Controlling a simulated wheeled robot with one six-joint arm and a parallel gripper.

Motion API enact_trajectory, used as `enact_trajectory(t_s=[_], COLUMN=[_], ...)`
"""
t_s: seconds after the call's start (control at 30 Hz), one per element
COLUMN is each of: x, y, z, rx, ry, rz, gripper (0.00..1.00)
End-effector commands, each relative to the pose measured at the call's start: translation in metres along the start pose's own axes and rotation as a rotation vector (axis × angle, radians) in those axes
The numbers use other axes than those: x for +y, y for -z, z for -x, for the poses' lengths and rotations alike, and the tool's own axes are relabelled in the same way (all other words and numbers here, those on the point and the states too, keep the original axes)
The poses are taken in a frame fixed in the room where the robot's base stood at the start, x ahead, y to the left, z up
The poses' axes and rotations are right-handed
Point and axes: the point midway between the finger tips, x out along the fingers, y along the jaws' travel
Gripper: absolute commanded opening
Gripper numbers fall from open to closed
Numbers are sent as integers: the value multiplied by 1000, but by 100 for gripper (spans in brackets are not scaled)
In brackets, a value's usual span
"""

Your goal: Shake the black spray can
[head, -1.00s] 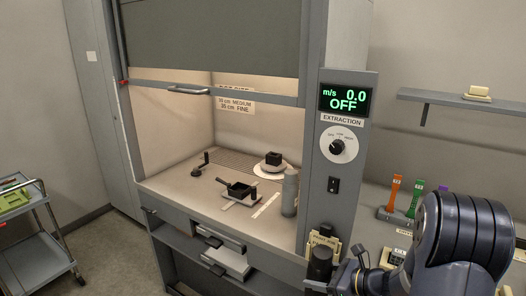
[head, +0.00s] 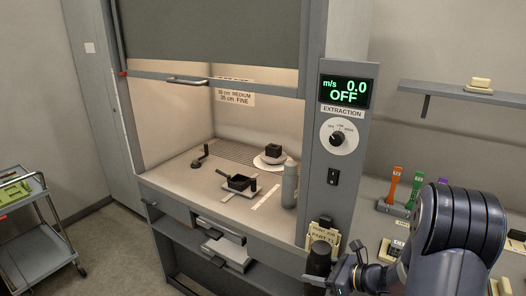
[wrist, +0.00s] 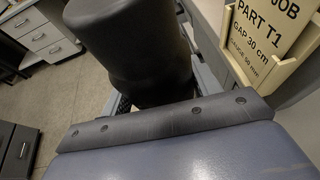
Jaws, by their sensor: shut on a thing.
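My own arm partly hides the fingers. In the wrist view the dark body of the can (wrist: 130,45) fills the upper middle. Its label and nozzle cannot be made out, and the fingertips are not clear there.
A job card holder (head: 322,236) is close behind the can. A trolley (head: 35,255) stands at left, with open floor between.

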Motion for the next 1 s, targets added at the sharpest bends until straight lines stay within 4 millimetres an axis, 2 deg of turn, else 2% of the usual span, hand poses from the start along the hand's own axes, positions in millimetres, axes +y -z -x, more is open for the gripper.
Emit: enact_trajectory(t_s=[0.03, 0.1, 0.23, 0.3, 0.33, 0.37, 0.53, 0.6, 0.67, 0.7, 0.8, 0.87, 1.0], x=[0, 1, 2, 1, 1, 0, -1, 0, 1, 2, 2, 1, 0], y=[-13, -9, 40, 55, 55, 53, -6, -14, -3, 14, 49, 55, 53], z=[5, 4, -16, -22, -23, -22, 2, 6, 1, -5, -20, -23, -22], rx=[-2, 1, 4, 2, 1, 0, -3, 0, 2, 3, 3, 1, 0], ry=[2, -2, -6, -3, -2, 0, 4, 0, -4, -6, -6, -2, 0], rz=[5, -5, -18, -12, -7, -3, 10, 1, -10, -18, -16, -8, -2], gripper=[25, 25, 25, 25, 25, 25, 25, 25, 25, 25, 25, 25, 25])
